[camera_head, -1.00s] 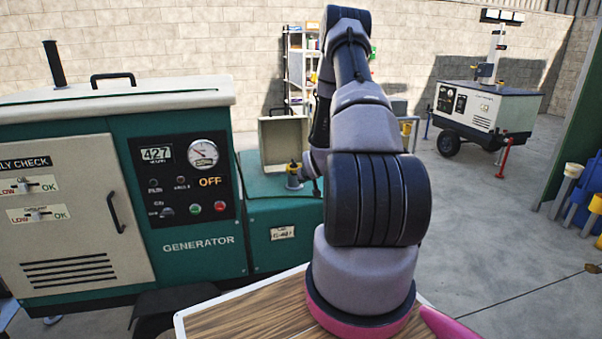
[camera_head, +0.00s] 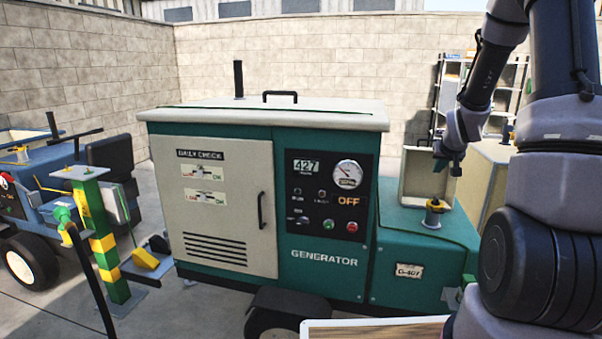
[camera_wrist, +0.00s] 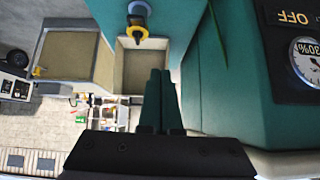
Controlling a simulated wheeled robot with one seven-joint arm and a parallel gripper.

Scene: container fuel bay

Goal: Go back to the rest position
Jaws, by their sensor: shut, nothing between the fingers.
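My gripper (camera_head: 449,160) is raised above the low teal tank section of the generator in the head view. In the wrist view its two green fingers (camera_wrist: 161,100) are together with nothing between them. The generator (camera_head: 345,255) stands in the middle, its panel reading 427 and OFF. A filler neck with a yellow ring (camera_head: 434,205) sits on the tank section, below and apart from my gripper. It also shows at the top of the wrist view (camera_wrist: 138,30). A beige open box or lid (camera_head: 413,170) stands behind the filler.
A green and yellow post (camera_head: 103,245) with a hose stands at the left, beside a blue vehicle (camera_head: 35,255). A shelf rack (camera_head: 450,90) stands by the back wall. A beige box (camera_head: 490,170) is behind the tank section. Concrete floor shows between post and generator.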

